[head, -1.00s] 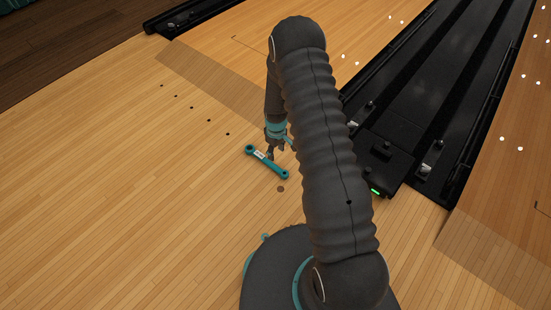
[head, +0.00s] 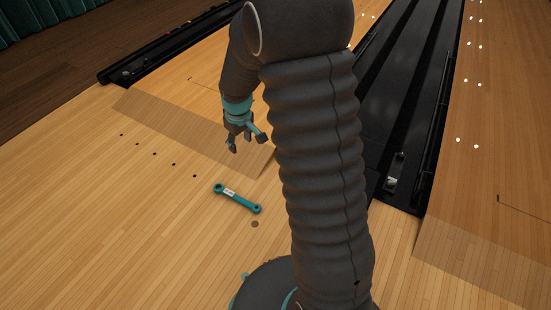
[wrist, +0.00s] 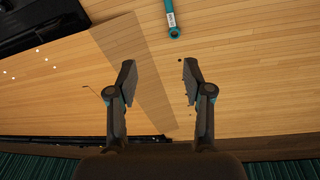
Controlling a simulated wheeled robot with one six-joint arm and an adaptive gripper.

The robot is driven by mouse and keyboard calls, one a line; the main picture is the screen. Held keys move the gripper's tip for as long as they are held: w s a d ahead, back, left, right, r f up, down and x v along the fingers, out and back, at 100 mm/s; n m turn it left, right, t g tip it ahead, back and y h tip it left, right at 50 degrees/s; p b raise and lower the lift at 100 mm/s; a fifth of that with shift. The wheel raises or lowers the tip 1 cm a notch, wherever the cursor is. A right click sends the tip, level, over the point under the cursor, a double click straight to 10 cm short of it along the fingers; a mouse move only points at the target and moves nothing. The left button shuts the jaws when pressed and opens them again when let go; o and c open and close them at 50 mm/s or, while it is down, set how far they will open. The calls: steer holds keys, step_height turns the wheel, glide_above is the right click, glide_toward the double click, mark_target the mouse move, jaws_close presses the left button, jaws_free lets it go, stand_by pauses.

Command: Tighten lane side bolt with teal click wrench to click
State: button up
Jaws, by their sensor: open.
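The teal click wrench (head: 237,199) lies flat on the wooden floor, with a ring at each end and a pale label on its shank. Part of it also shows at the top of the wrist view (wrist: 171,18). My gripper (head: 248,147) is open and empty above the floor, behind the wrench in the head view and apart from it. Its two spread fingers show in the wrist view (wrist: 157,85) with only floor between them. Metal fittings (head: 393,178) sit on the black lane-side channel at the right; I cannot make out the bolt itself.
Black gutter channels (head: 405,90) run along the lane at the right. Another dark channel (head: 170,50) lies at the back left. A row of small dark dots (head: 154,154) marks the floor. The floor left of the wrench is clear.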

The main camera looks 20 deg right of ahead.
steer(key=s+r+m+t+p, duration=0.3)
steer(key=s+r+m+p, duration=0.1)
steer(key=s+r, duration=2.2)
steer(key=shift+s+a+m+t+p, duration=0.25)
steer(key=shift+s+p, duration=0.25)
steer(key=shift+s, duration=0.25)
steer(key=shift+c, duration=0.3)
